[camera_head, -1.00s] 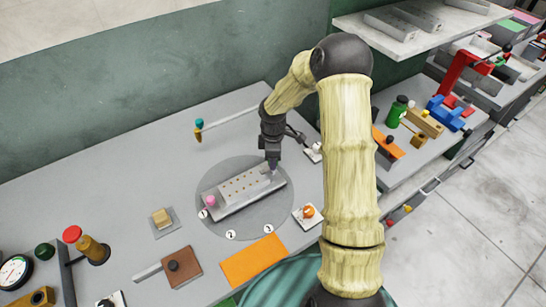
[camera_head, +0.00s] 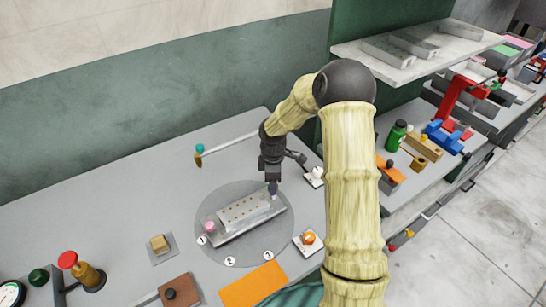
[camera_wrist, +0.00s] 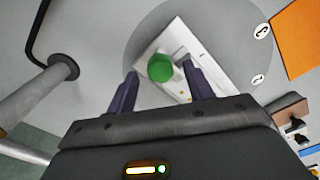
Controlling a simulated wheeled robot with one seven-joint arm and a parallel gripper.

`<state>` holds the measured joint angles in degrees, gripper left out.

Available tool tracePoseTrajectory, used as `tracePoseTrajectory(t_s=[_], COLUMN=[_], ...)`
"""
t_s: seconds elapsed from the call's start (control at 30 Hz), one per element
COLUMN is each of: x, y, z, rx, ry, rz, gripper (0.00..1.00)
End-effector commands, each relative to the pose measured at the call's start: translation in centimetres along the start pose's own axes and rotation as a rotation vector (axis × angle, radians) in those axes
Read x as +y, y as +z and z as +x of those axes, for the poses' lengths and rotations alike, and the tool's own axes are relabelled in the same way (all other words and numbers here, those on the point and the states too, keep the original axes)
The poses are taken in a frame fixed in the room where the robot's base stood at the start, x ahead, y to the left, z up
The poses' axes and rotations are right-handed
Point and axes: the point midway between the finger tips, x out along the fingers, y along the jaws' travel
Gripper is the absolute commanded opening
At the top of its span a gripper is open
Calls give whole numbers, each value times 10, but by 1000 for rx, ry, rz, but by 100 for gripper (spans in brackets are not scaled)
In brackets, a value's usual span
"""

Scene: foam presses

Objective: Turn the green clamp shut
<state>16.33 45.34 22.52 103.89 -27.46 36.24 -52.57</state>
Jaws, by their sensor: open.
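The green clamp (camera_wrist: 160,68) shows in the wrist view as a round green knob on the light metal mold (camera_wrist: 148,52). My gripper (camera_wrist: 159,73) is open, with one dark finger on each side of the knob. I cannot tell whether either finger touches it. In the head view the mold (camera_head: 240,212) lies on a grey round disc (camera_head: 218,192). My gripper (camera_head: 273,188) points down at the mold's far right end and hides the green clamp there. A pink knob (camera_head: 209,226) sits at the mold's other end.
A white knob (camera_head: 317,174) is right of my gripper. The table's left rear is clear.

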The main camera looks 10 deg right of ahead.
Motion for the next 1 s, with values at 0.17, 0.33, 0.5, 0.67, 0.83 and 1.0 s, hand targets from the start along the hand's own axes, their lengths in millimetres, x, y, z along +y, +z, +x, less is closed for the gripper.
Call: tracePoseTrajectory(t_s=[0.17, 0.33, 0.5, 0.67, 0.83, 1.0], x=[1, 1, 1, 0, 0, 0], y=[0, 0, 0, 0, 0, 0], z=[-33, -67, -101, -132, -152, -157], rx=[0, 1, 1, 1, 1, 0], ry=[6, 6, 6, 5, 3, 2], rz=[0, 0, 0, -1, -1, -2], gripper=[52, 52, 52, 52, 52, 52])
